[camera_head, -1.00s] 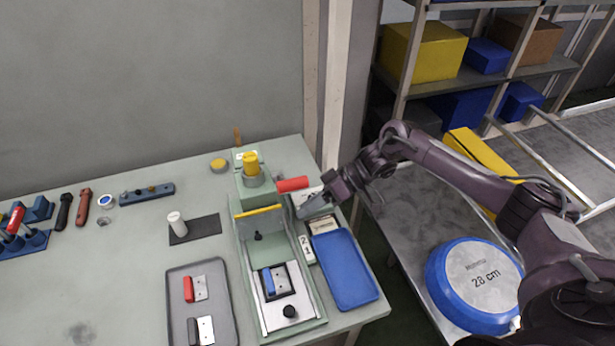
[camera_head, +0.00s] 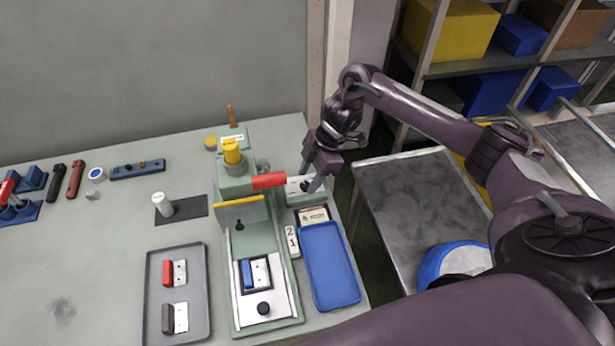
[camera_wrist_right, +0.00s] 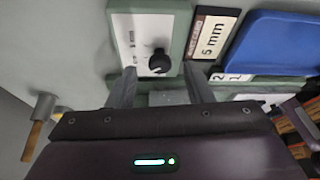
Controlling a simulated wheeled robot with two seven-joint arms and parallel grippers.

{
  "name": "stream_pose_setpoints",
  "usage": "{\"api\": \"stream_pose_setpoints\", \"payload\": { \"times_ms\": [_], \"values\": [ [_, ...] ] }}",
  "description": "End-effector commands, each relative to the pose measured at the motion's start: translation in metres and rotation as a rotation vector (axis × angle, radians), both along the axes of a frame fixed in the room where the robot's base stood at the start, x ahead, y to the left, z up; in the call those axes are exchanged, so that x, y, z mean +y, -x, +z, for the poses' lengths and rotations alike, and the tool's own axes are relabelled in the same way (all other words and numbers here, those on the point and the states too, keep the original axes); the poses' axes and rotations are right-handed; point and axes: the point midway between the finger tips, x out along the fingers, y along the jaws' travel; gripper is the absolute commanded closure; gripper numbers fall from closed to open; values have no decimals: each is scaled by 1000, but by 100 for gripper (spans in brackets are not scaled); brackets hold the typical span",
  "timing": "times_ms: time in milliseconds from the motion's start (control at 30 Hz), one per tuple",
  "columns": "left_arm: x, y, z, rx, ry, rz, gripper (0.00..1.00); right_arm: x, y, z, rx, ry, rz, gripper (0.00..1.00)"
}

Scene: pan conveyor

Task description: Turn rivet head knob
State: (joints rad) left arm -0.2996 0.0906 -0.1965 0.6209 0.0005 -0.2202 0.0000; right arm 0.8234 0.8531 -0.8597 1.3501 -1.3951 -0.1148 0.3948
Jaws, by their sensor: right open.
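The black knob (camera_wrist_right: 159,62) sits on a white-faced panel (camera_wrist_right: 135,35) of a green box in the right wrist view. The same panel shows in the head view (camera_head: 293,184), beside the green rivet machine (camera_head: 236,180). My right gripper (camera_wrist_right: 161,84) is open and empty. Its two fingers point toward the panel, one on each side of the knob's line, with the knob just beyond the tips; contact is not clear. In the head view my right gripper (camera_head: 312,183) is at the panel's right end and partly hides it. My left gripper is not in view.
A "5 mm" card (camera_wrist_right: 212,35), a number strip (camera_head: 292,241) and a blue tray (camera_head: 331,266) are close by. A grey tray (camera_head: 178,334) holds red and dark parts. A hammer (camera_wrist_right: 38,118) shows at the wrist view's left.

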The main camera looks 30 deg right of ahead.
Motion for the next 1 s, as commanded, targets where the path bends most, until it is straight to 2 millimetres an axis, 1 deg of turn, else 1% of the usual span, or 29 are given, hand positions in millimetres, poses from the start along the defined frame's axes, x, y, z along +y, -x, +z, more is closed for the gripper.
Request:
{"api": "stream_pose_setpoints", "payload": {
  "times_ms": [100,200,300,433,700,767,1000],
  "values": [
    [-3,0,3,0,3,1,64,4,0,-8,1,1,-1,54],
    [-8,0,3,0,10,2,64,5,-1,-12,0,1,-1,54],
    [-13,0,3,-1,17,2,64,5,-1,-13,0,1,-1,54],
    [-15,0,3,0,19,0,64,5,-1,-13,-1,0,-1,55],
    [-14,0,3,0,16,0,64,5,-1,-12,-1,0,-1,90],
    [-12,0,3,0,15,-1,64,5,-1,-12,-1,0,-1,98],
    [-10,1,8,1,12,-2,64,5,0,-11,1,0,-22,98]
  ]
}}
